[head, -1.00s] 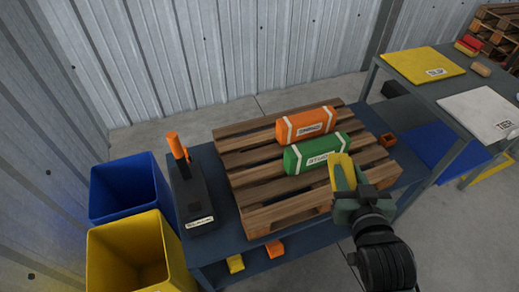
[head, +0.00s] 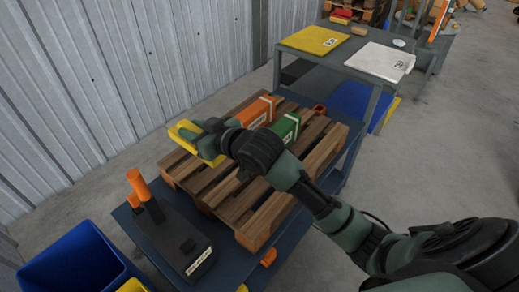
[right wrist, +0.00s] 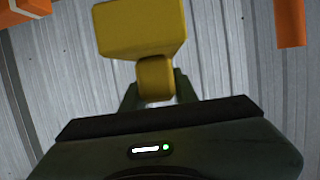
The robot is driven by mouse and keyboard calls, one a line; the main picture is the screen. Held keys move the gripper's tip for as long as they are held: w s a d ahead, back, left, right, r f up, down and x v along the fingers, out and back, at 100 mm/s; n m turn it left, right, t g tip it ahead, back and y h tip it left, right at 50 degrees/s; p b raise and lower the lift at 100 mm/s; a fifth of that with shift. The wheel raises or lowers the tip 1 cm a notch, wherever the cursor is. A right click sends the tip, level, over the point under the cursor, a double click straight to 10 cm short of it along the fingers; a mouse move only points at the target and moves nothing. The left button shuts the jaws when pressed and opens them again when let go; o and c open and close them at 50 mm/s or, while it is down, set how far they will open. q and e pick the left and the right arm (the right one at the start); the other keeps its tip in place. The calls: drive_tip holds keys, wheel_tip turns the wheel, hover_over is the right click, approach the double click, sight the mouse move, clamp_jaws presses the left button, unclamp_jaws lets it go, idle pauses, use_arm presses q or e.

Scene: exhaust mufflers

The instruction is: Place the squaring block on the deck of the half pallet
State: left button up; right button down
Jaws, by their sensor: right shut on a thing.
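My right gripper (head: 200,139) is shut on a yellow block, which I take to be the squaring block (head: 184,133). In the right wrist view the block (right wrist: 140,28) has a wide head and a narrower part (right wrist: 155,78) between the fingers. The block is at the pallet's far left edge in the head view; whether it touches the deck I cannot tell. The wooden half pallet (head: 262,215) lies on a blue table. My left gripper is out of view.
A dark tool with an orange handle (head: 138,184) stands on the blue table (head: 222,272), left of the pallet. A blue bin (head: 75,262) is at lower left. The pallet's near-left slats look bare.

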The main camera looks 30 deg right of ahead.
drive_tip(key=shift+w, duration=0.35)
drive_tip(key=shift+f, duration=0.4)
wheel_tip(320, 180, down, 18)
drive_tip(key=shift+f+b, duration=0.25)
drive_tip(key=shift+b, duration=0.55)
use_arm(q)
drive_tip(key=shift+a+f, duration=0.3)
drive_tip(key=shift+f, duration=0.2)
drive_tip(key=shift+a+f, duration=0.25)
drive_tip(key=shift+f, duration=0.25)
use_arm(e)
drive_tip(key=shift+f, duration=0.2)
drive_tip(key=shift+f, duration=0.15)
drive_tip(key=c, duration=1.1)
unclamp_jaws()
